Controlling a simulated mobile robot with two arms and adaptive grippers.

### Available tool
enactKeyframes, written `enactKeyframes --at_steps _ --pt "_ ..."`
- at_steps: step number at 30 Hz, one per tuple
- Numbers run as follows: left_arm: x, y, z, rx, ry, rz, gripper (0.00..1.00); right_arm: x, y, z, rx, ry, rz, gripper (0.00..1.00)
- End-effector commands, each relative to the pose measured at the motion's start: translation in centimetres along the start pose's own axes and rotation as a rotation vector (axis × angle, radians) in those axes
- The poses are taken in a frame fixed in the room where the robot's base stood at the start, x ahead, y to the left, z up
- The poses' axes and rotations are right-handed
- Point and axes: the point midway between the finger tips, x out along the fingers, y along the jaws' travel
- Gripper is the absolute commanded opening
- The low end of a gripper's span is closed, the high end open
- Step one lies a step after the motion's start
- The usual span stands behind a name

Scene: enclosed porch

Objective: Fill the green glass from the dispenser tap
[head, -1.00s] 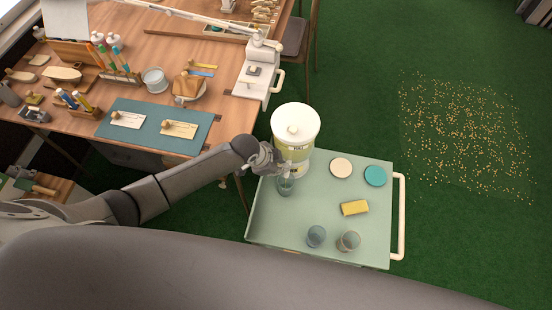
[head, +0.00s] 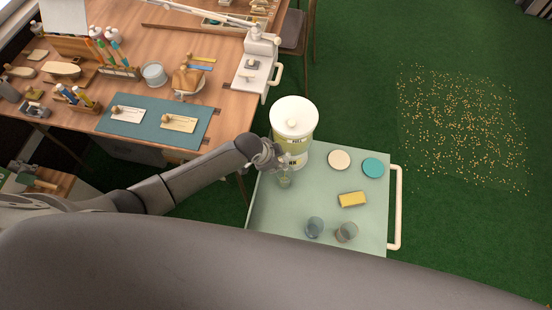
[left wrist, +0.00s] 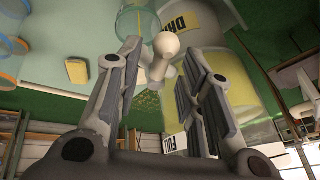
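The dispenser (head: 295,125) is a white-lidded drum with a yellow-green band, standing at the cart's back left corner. The green glass (head: 284,181) stands on the cart in front of it, beside my left gripper; it also shows at the top of the left wrist view (left wrist: 138,16). My left gripper (head: 278,160) is at the dispenser's front. In the left wrist view its fingers (left wrist: 161,52) are apart, with the pale round-ended tap (left wrist: 165,45) between them and a gap beside it. I cannot tell the glass's liquid level. My right gripper is out of view.
The green cart (head: 270,215) also carries a bluish glass (head: 314,228), a clear brownish glass (head: 346,232), a yellow sponge (head: 352,199), a cream disc (head: 339,159) and a teal disc (head: 372,167). A cluttered wooden workbench (head: 215,95) stands at the left. Orange bits (head: 465,120) lie on the floor.

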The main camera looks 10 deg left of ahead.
Motion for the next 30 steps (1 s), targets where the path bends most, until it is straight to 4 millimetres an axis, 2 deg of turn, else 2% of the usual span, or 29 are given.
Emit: enactKeyframes --at_steps 8,13,30 --pt "-0.1 0.0 0.1 0.001 -0.001 0.000 0.35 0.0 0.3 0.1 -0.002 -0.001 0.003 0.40" --pt "-1.3 -0.1 0.1 0.001 -0.001 -0.001 0.35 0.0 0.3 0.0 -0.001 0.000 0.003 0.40" --pt "-10.0 0.0 0.0 0.001 0.000 -0.001 0.35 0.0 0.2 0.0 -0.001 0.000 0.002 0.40"
